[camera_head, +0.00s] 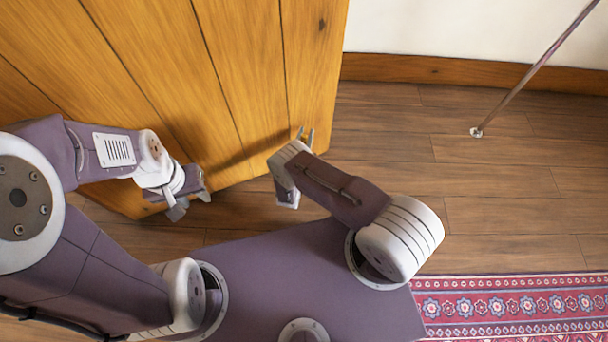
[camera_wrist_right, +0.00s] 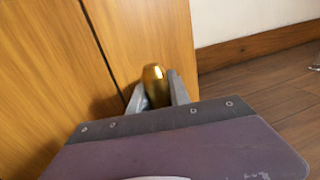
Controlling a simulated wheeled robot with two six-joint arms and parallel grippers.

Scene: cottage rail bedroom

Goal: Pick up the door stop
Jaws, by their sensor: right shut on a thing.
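The door stop (camera_wrist_right: 155,84) is a shiny brass, rounded piece in the right wrist view. It stands between the two grey fingers of my right gripper (camera_wrist_right: 158,92), which is shut on it, close to the wooden door's edge. In the head view my right gripper (camera_head: 305,136) is by the door's lower right edge; the door stop is mostly hidden there. My left gripper (camera_head: 190,199) is in front of the door, further left, with its fingers apart and nothing between them.
The plank door (camera_head: 240,70) fills the upper left. A thin metal pole (camera_head: 530,72) meets the floor at the right. A wooden skirting board (camera_head: 430,69) runs along the white wall. A red patterned rug (camera_head: 520,305) lies lower right. The plank floor (camera_head: 400,150) between is clear.

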